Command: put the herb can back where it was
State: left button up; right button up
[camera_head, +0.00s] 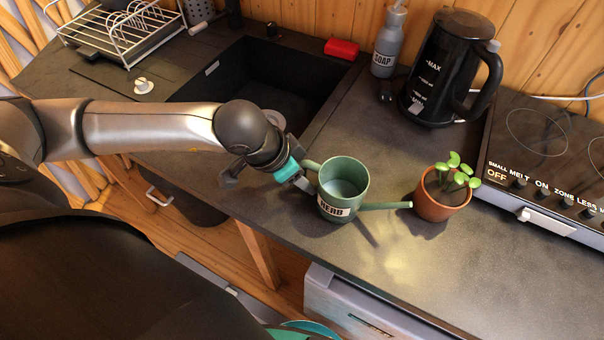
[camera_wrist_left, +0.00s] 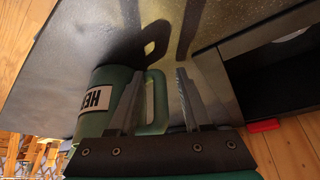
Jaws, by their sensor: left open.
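The green herb can (camera_head: 333,205) is a watering can with a "HERB" label and a long spout pointing right. It appears to stand upright on the dark counter near its front edge. My left gripper (camera_head: 303,184) is at the can's left side, by its handle. In the left wrist view, the can (camera_wrist_left: 88,124) is at left, and its handle (camera_wrist_left: 158,90) shows between the two open fingers (camera_wrist_left: 160,95). Whether a finger touches the handle I cannot tell. My right gripper is not in view.
A small plant in a terracotta pot (camera_head: 437,207) stands just beyond the spout tip. The sink (camera_head: 285,70), soap bottle (camera_head: 387,50), black kettle (camera_head: 432,80) and stove (camera_head: 540,150) lie behind and to the sides. The counter (camera_head: 480,285) at front right is clear.

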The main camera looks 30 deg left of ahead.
pick_arm(q)
jog(key=p+v, duration=0.3)
jog(key=v, duration=0.9)
dwell(1.6)
